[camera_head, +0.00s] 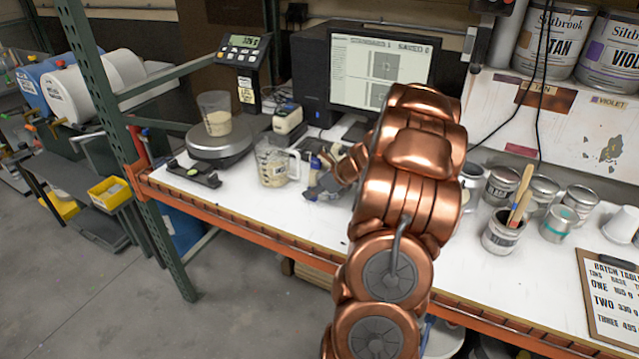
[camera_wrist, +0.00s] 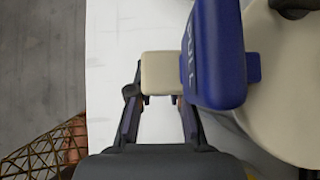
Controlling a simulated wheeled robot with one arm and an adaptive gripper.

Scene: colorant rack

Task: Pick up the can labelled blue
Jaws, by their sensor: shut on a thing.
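In the wrist view my gripper (camera_wrist: 162,98) has its two dark fingers around a cream block (camera_wrist: 165,70). The block meets a blue upright piece (camera_wrist: 218,60) with partly readable lettering ending in "ULL". In the head view my gripper (camera_head: 325,186) is low over the white bench, right of the clear jug, and my copper arm hides part of it. No can labelled blue is readable. Several small cans, including one can (camera_head: 501,186) at the back and a teal-banded can (camera_head: 558,224), stand right of my arm; their labels are too small to read.
A clear jug (camera_head: 273,166) stands close left of my gripper. A scale (camera_head: 217,141) bears a beaker (camera_head: 216,112). A monitor (camera_head: 378,62) is behind. A brush pot (camera_head: 503,232) and clipboard (camera_head: 612,300) are right. The bench front (camera_head: 290,232) is bare.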

